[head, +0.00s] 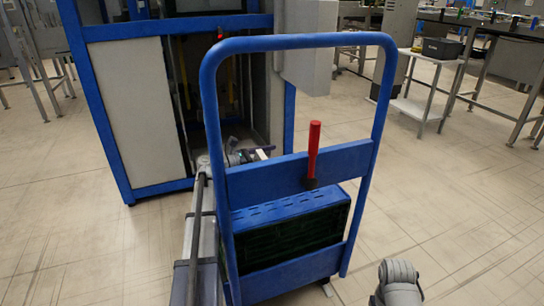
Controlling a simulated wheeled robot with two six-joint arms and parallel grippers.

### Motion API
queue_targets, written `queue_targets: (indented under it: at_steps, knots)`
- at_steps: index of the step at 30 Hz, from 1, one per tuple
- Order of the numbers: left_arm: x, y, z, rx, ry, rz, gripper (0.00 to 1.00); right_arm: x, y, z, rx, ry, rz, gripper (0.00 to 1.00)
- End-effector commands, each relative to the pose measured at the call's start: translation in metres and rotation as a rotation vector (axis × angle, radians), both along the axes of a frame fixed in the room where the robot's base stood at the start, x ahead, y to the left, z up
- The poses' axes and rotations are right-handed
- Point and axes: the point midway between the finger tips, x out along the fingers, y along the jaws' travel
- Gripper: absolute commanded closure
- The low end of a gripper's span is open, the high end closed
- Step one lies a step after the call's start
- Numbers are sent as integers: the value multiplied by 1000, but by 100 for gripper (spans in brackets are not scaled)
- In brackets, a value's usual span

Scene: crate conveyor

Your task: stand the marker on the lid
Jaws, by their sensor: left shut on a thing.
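The blue slotted lid (262,215) lies on top of a dark green crate (290,238), behind the frame of a blue trolley. My left gripper (262,154) is beyond the trolley's handle frame, above and left of the lid's far side. It is shut on a thin purple stick, apparently the marker (270,148), which lies nearly level, apart from the lid. The gripper is small and partly hidden by the trolley's crossbar. My right gripper is out of view; only a grey part of my right arm shows at the bottom right.
The blue trolley handle (300,41) stands between me and the lid. A red lever (314,148) with a dark base stands up at its crossbar. A blue-framed cabinet (135,100) is behind. Floor is clear at right, before a small white table (418,107).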

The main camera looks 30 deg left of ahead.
Motion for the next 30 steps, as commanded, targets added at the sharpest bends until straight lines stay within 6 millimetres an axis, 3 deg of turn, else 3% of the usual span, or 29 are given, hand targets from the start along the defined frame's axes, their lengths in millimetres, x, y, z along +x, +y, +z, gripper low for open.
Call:
queue_targets:
  at_steps: [2, 3, 5, 15, 30]
  knots:
    - [0, 0, -4, 0, 0, 0, 65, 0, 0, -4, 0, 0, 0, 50]
    - [0, 0, -2, 0, 0, 0, 6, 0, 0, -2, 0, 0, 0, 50]
    - [0, 0, -2, 0, 0, 0, 0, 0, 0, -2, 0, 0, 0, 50]
    - [-1, 2, 2, 0, 0, 1, 0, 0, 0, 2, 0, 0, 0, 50]
    - [-73, 63, 1, -1, 1, 3, 0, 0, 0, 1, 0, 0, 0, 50]
